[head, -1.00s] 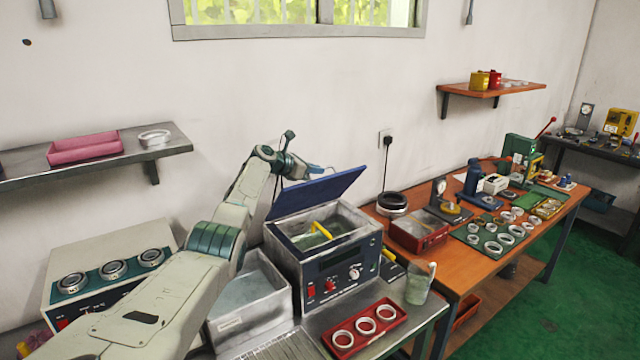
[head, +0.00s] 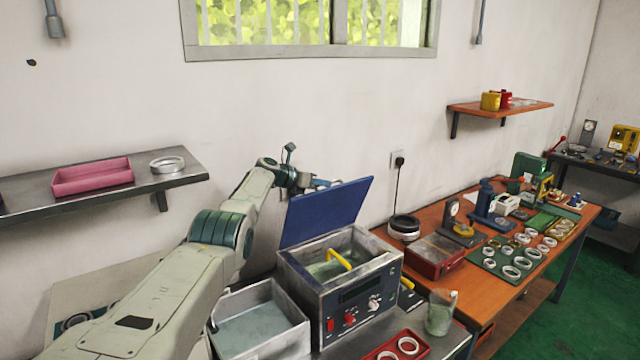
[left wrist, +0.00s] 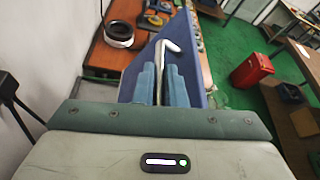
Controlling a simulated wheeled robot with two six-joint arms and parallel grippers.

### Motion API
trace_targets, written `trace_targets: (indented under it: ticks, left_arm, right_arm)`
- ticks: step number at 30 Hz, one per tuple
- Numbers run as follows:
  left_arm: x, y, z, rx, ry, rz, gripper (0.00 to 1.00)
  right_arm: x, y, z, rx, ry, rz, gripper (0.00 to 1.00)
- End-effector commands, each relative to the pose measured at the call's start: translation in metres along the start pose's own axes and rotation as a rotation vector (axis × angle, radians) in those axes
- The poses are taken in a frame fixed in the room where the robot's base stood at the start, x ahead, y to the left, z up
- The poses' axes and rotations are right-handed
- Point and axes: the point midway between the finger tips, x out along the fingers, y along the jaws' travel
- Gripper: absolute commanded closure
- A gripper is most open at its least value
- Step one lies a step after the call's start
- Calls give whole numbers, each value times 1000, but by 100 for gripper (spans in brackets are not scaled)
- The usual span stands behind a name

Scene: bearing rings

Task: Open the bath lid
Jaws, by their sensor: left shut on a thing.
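The bath (head: 322,300) is a metal box with a dark control panel, a red switch and knobs. Its blue lid (head: 325,212) stands raised steeply at the back, leaving the opening clear. Inside the bath is liquid with a yellow handle (head: 338,258). My left gripper (head: 318,184) is behind the lid's upper left edge. In the left wrist view its two blue-grey fingers (left wrist: 158,84) are shut on the bent silver lid handle (left wrist: 162,60), with the blue lid (left wrist: 190,50) beyond. My right gripper is not in view.
An open metal tank (head: 258,318) stands left of the bath. A glass beaker (head: 440,312) and a red tray of rings (head: 400,347) are at its right and front. A wooden bench (head: 450,215) with tools and rings extends right. A wall shelf (head: 110,185) is at left.

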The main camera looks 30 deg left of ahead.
Motion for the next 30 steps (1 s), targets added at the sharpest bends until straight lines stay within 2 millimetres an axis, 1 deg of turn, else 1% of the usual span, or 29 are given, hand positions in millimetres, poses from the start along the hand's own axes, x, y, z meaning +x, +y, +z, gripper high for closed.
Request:
trace_targets:
  ticks: [3, 4, 5, 6, 7, 15, 19, 24, 29, 30]
  left_arm:
    - [1, 0, -2, 0, 5, 0, 100]
    - [1, 0, -3, 0, 5, 0, 83]
    - [1, 0, -3, 0, 5, 0, 78]
    - [1, 0, -2, 0, 5, 0, 70]
    - [0, 0, -2, 0, 4, 0, 68]
    - [0, 0, -1, 1, 2, 0, 68]
    - [-3, 1, -1, 0, 2, 2, 68]
    - [-14, 3, 0, 1, 2, 5, 68]
    - [-27, 0, 1, 3, 4, 2, 68]
    - [-30, 2, -3, 4, 3, 3, 68]
  right_arm:
    - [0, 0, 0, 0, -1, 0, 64]
    - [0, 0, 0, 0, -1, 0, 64]
    - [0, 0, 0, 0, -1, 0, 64]
    - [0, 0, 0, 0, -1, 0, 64]
    - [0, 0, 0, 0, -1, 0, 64]
    - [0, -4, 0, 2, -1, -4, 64]
    - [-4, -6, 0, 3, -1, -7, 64]
    - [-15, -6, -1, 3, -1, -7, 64]
    - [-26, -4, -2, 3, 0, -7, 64]
    - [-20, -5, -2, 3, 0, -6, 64]
